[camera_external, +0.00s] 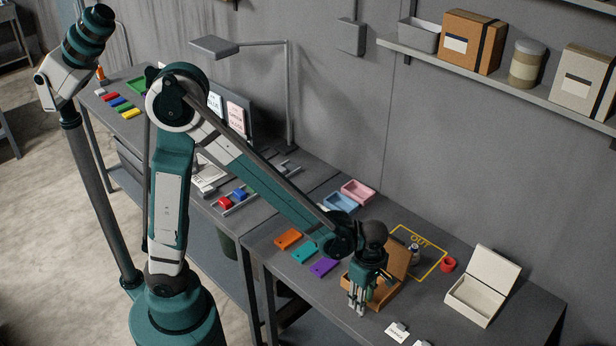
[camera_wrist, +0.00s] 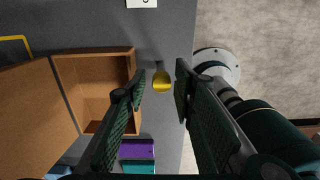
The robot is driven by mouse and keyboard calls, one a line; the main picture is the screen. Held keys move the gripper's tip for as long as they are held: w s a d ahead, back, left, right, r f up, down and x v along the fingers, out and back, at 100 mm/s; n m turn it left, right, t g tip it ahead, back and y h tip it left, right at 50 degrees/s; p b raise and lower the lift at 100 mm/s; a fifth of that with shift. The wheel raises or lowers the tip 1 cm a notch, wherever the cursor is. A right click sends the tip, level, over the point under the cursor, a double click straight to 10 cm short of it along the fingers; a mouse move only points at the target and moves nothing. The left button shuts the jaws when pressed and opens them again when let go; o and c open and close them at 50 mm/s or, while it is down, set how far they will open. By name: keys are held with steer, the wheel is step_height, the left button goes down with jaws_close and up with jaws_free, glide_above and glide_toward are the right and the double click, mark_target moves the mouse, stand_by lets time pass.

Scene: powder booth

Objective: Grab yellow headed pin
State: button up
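The yellow-headed pin (camera_wrist: 161,83) shows in the wrist view on the grey table, its yellow head toward me and a thin dark shank toward the top of the picture. My gripper (camera_wrist: 161,74) is open, with one fingertip on each side of the pin in the picture and a visible gap to both. I cannot tell how far above the pin the fingertips are. In the external view my gripper (camera_external: 357,306) points down at the table's front edge, beside the wooden box (camera_external: 385,300). The pin cannot be made out there.
The open wooden box (camera_wrist: 120,53) lies left of the pin, empty where visible. An open white box (camera_external: 476,306) stands right; a red cup (camera_external: 448,265) stands behind. Orange (camera_external: 288,238), teal (camera_external: 304,252) and purple (camera_external: 323,267) pieces lie left. White cards (camera_external: 397,331) lie near the front edge.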

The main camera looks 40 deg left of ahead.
steer(key=shift+f, duration=0.1)
steer(key=shift+s+d+f, duration=0.1)
steer(key=shift+f, duration=2.35)
jaws_close()
